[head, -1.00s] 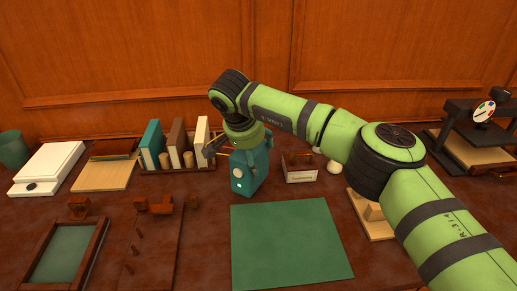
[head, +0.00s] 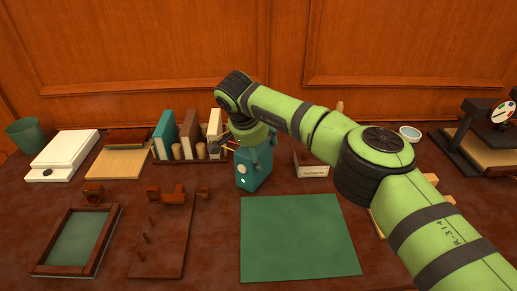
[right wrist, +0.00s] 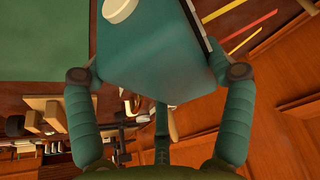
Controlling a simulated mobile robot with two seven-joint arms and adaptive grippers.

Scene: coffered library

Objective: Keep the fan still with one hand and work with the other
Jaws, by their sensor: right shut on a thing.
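No thing here plainly shows as a fan; the teal box (head: 252,176), with a white round knob and a small lit spot on its front, may be it. It stands upright on the desk behind the green mat (head: 300,238). My right gripper (head: 252,148) comes down on it from above, and the box is between its fingers. In the right wrist view the fingers (right wrist: 157,74) lie on both sides of the teal box (right wrist: 165,60), whose white knob (right wrist: 118,10) shows at the top. The right gripper is shut on the box. My left gripper is out of view.
A book rack (head: 190,158) stands close left of the box, with thin sticks beside it. A small card stand (head: 312,172) is at its right. A framed tray (head: 75,240) and a pegged board (head: 160,240) lie front left. The green mat is bare.

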